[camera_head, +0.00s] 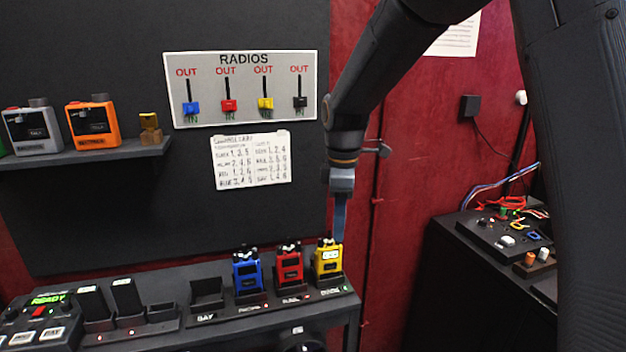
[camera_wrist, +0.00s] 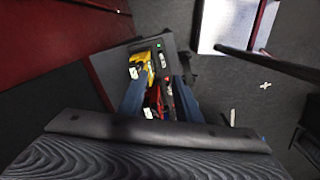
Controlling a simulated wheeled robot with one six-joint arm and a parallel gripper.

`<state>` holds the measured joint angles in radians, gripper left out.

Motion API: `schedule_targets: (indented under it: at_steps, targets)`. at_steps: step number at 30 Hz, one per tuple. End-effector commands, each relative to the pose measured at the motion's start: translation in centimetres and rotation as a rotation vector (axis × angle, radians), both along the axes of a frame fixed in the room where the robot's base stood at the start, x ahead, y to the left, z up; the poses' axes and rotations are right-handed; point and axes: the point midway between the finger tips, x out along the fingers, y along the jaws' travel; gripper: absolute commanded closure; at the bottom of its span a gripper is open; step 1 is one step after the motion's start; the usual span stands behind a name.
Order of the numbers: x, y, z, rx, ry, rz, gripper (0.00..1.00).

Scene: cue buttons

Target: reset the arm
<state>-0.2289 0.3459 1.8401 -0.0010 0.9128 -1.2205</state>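My arm comes down from the top of the head view, and my gripper (camera_head: 338,228) points downward just above the yellow radio (camera_head: 328,260). From the head view I see the gripper side-on, and its gap does not show. In the wrist view the two blue fingers of my gripper (camera_wrist: 158,88) stand apart with no object clamped between them. The yellow radio (camera_wrist: 142,66) and the red radio (camera_wrist: 153,103) show below and between the fingers. I cannot tell whether a fingertip touches the yellow radio.
The red radio (camera_head: 289,265) and blue radio (camera_head: 247,272) stand beside the yellow one in docks on the bench (camera_head: 270,318). An empty bay (camera_head: 207,293) is left of them. A RADIOS slider board (camera_head: 242,88) hangs behind. A dark cabinet (camera_head: 470,270) stands at right.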

Motion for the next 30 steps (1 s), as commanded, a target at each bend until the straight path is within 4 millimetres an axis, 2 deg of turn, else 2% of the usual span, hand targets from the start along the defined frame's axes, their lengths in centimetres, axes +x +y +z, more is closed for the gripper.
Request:
schedule_targets:
  at_steps: [1, 6, 10, 15, 18, 21, 30]
  targets:
    - [-1.7, -1.8, -1.2, 0.006, -0.003, -0.129, 0.69]
    - [-7.5, -6.7, -5.1, 0.037, -0.025, -0.608, 0.69]
    - [-12.3, -9.6, -7.7, 0.065, -0.042, -0.956, 0.69]
    - [-17.4, -11.9, -10.2, 0.097, -0.055, -1.289, 0.69]
    - [-19.0, -12.4, -11.0, 0.109, -0.059, -1.396, 0.69]
    - [-19.7, -12.6, -11.2, 0.116, -0.062, -1.443, 0.69]
    - [-19.7, -12.6, -11.3, 0.116, -0.062, -1.449, 0.69]
